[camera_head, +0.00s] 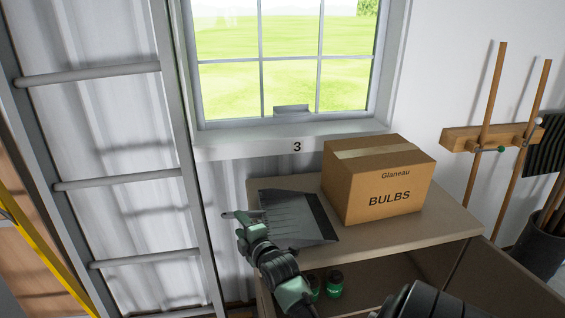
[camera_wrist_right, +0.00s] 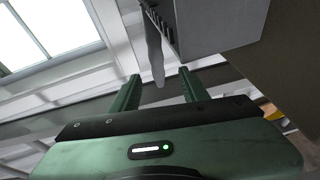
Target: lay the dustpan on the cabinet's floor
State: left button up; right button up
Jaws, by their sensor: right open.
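The grey dustpan (camera_head: 300,215) lies on the cabinet's top (camera_head: 440,222), left of the cardboard box, with its handle end toward the left. My right gripper (camera_head: 240,222) is at the handle end, at the top's left edge. In the right wrist view the dustpan (camera_wrist_right: 222,22) is above the open fingers (camera_wrist_right: 159,75), and its handle (camera_wrist_right: 153,50) reaches down between the fingertips; I cannot tell whether they touch it. The cabinet (camera_head: 370,278) is open at the front; its inside shows partly below the top. My left gripper is not in view.
The cardboard box (camera_head: 378,180) marked BULBS stands on the cabinet top. Two green-lidded jars (camera_head: 334,284) show low at the cabinet's left. A ladder (camera_head: 125,180) stands left. An open door panel (camera_head: 510,280) and a dark bin (camera_head: 540,235) are at the right.

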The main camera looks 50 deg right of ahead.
aim_at(232, 216)
jog(key=shift+w+d+r+p, duration=0.15)
jog(key=shift+w+p, duration=0.25)
jog(key=shift+w, duration=0.7)
jog(key=shift+r+p+x, duration=0.2)
jog(key=shift+p+x, duration=0.3)
jog(key=shift+x, duration=0.75)
jog(key=shift+w+d+f, duration=0.15)
jog(key=shift+w+f, duration=0.1)
jog(key=shift+w, duration=0.2)
jog(key=shift+w+d+f, duration=0.1)
jog(key=shift+w+f, duration=0.15)
jog(key=shift+w, duration=0.2)
grip_shut()
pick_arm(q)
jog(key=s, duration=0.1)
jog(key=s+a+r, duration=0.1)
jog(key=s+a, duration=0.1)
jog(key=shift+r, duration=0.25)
